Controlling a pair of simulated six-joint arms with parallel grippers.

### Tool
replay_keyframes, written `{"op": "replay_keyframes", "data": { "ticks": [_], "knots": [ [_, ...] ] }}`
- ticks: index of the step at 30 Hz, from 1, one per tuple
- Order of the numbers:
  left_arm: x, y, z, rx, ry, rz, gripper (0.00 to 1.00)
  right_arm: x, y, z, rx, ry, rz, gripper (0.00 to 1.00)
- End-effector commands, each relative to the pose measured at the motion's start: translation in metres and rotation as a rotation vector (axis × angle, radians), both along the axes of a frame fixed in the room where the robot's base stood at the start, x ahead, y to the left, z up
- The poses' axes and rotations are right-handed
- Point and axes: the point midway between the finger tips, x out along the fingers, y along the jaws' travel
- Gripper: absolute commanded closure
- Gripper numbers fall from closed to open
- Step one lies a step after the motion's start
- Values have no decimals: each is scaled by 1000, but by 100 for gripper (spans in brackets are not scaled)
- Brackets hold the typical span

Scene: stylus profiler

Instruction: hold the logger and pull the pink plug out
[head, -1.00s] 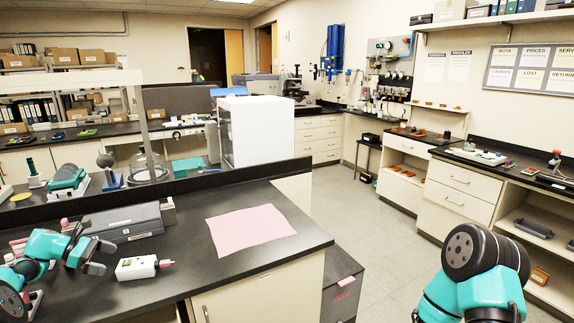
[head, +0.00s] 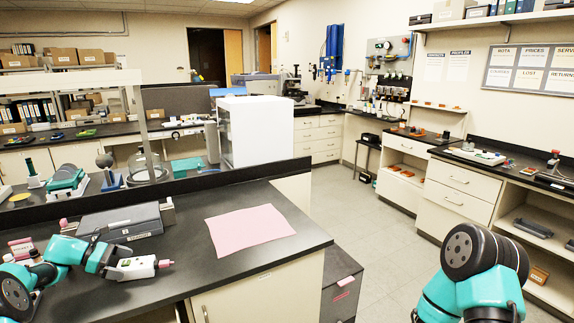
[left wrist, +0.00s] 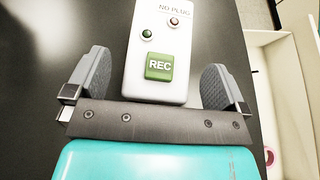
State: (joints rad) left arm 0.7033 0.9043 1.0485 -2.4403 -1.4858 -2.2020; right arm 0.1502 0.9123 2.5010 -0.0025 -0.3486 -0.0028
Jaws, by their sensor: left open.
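The logger (head: 139,267) is a small white box lying on the black bench, with the pink plug (head: 165,263) at its right end. In the left wrist view the logger (left wrist: 159,30) shows a green REC button, two small round lights and the words NO PLUG. My left gripper (head: 117,263) is at the logger's left end. In the left wrist view its two fingers stand apart on either side of the logger's near end, with gaps on both sides. The plug is outside the left wrist view. My right arm shows at the lower right, but its gripper does not.
A grey case (head: 120,222) lies behind the logger. A pink sheet (head: 249,229) lies flat to the right on the bench. Pink-and-white items (head: 20,247) sit at the left, near my left arm. The bench between logger and sheet is clear.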

Motion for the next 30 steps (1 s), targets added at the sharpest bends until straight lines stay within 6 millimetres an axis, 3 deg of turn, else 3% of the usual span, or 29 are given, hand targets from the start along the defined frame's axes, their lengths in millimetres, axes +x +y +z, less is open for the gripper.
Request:
{"op": "replay_keyframes", "data": {
  "ticks": [10, 23, 30],
  "knots": [
    [9, -31, -17, -1, 1, -1, 0, 0, 0, 0, 0, 0, 0, 100],
    [12, -37, -22, 0, 1, 0, 0, 0, 0, 0, 0, 0, 0, 100],
    [12, -37, -21, 0, 1, 0, 21, 0, 0, 0, 0, 0, 0, 100]
  ]
}}
